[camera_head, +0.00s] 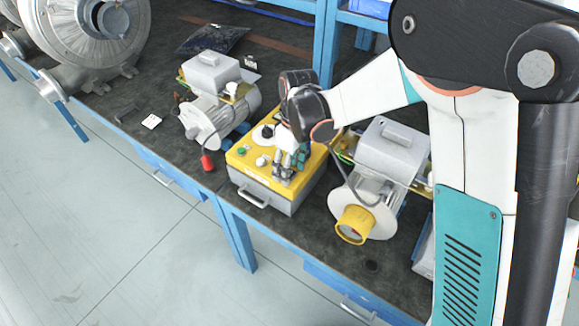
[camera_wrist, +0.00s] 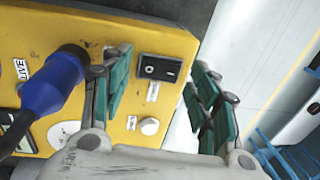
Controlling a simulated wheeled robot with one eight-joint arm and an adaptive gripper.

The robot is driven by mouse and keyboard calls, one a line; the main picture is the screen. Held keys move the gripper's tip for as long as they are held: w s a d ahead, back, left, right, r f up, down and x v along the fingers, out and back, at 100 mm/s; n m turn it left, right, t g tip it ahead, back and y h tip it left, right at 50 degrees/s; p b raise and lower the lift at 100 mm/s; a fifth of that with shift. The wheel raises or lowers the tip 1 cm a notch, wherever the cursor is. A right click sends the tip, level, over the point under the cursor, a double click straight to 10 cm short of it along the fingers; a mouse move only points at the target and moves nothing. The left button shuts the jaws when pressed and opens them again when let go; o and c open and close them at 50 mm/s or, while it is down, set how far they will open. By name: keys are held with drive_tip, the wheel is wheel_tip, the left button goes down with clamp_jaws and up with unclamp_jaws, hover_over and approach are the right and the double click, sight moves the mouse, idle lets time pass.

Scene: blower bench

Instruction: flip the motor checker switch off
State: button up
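The motor checker is a yellow-topped grey box (camera_head: 262,195) on the bench. Its black rocker switch (camera_wrist: 160,68), marked with a line and a circle, shows clearly in the wrist view on the yellow panel (camera_wrist: 90,28). My gripper (camera_head: 290,165) is over the box's top in the head view. In the wrist view my gripper (camera_wrist: 165,95) is open, with one teal finger left of the switch and the other right of it, past the panel edge. Nothing is between the fingers but the view of the switch and a white knob (camera_wrist: 149,126). Contact with the panel cannot be told.
A blue plug (camera_wrist: 55,82) with a cable stands in the panel left of my gripper. One motor (camera_head: 205,115) stands left of the box, and another with a yellow end (camera_head: 355,222) stands right, close by. Bare bench (camera_head: 285,232) shows in front of the box.

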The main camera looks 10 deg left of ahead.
sight(293, 171)
drive_tip(key=shift+r, duration=0.15)
wheel_tip(293, 171, up, 12)
drive_tip(key=w, duration=0.1)
drive_tip(key=shift+w+d+f, duration=0.2)
drive_tip(key=shift+w+d, duration=0.1)
drive_tip(key=shift+r, duration=0.1)
idle(0.4)
